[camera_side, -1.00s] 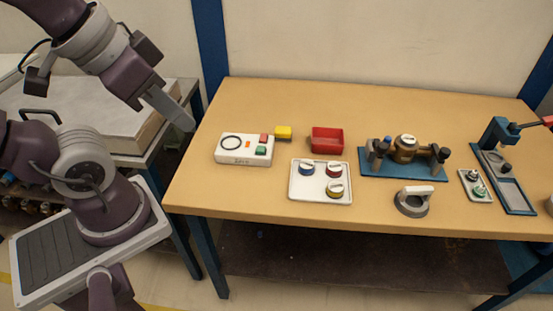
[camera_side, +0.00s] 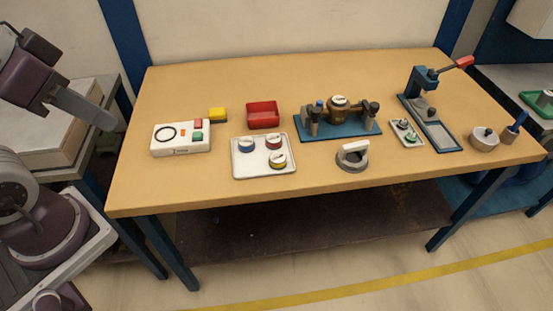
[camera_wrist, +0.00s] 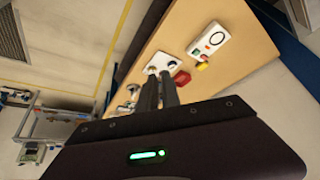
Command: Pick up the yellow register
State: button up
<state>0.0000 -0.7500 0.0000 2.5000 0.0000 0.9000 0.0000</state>
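The yellow register (camera_side: 278,160) is a small round piece with a yellow band and a pale top. It sits at the front right of a white tray (camera_side: 240,172) on the bench. A blue-banded register (camera_side: 248,142) and a red-banded one (camera_side: 274,141) share the tray. My gripper (camera_side: 112,120) is in the air left of the bench, well apart from the tray, with nothing visible held. In the wrist view my gripper's dark fingers (camera_wrist: 160,95) lie close together and partly cover the tray area. Whether they are fully shut is unclear.
A white button box (camera_side: 180,150), yellow block (camera_side: 218,114) and red bin (camera_side: 262,115) stand around the tray's left and back. A blue fixture (camera_side: 340,125), grey handled ring (camera_side: 352,158) and lever press (camera_side: 425,90) are to the right. The bench front left is clear.

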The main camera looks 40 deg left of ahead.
jog(key=o, duration=1.2)
jog(key=shift+c, duration=0.2)
jog(key=n+g, duration=0.5)
jog(key=n, duration=0.1)
send_over(278, 158)
notch_tip(278, 158, down, 20)
jog(key=shift+g, duration=0.3)
notch_tip(278, 158, down, 11)
jog(key=shift+f, duration=0.2)
